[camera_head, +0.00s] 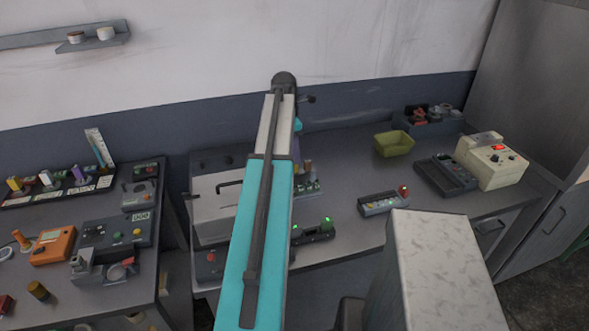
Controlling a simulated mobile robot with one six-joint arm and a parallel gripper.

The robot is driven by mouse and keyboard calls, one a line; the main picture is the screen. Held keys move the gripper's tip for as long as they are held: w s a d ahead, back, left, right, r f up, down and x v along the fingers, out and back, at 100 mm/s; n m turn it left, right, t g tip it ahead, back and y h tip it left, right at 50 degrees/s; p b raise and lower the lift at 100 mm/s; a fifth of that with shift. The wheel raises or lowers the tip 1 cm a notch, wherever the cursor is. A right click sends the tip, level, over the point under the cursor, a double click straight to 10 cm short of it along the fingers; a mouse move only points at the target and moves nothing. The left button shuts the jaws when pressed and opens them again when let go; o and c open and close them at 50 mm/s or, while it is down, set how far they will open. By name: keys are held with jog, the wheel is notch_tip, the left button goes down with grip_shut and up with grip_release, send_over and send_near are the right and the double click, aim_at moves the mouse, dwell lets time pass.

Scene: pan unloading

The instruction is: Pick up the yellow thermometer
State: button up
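Nothing shows plainly as a yellow thermometer. A small yellow-topped item (14,184) stands in the dark rack (104,183) on the left bench, and it is too small to identify. Beside it in the rack are a white-topped and a purple item. My teal and white arm reaches up through the middle of the view, over the central bench. Its far end bends down behind the upper link. My gripper is hidden behind the arm, so its fingers and anything in them do not show.
The left bench holds an orange device (54,246) and grey control boxes. The right bench (340,160) carries a grey metal case (222,205), a yellow-green bin (394,144), a button box (383,203) and a cream instrument (492,164). A gap separates the benches. The right bench's middle is partly clear.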

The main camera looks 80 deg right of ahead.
jog(key=shift+f, duration=0.35)
jog(key=shift+s+d+f+p, duration=0.15)
jog(key=shift+f+p, duration=0.55)
jog(key=shift+f, duration=0.6)
jog(key=shift+s+a+f+p, duration=0.1)
jog(key=shift+f+p, duration=0.6)
jog(key=shift+f, duration=0.55)
jog(key=shift+c, duration=0.2)
grip_shut()
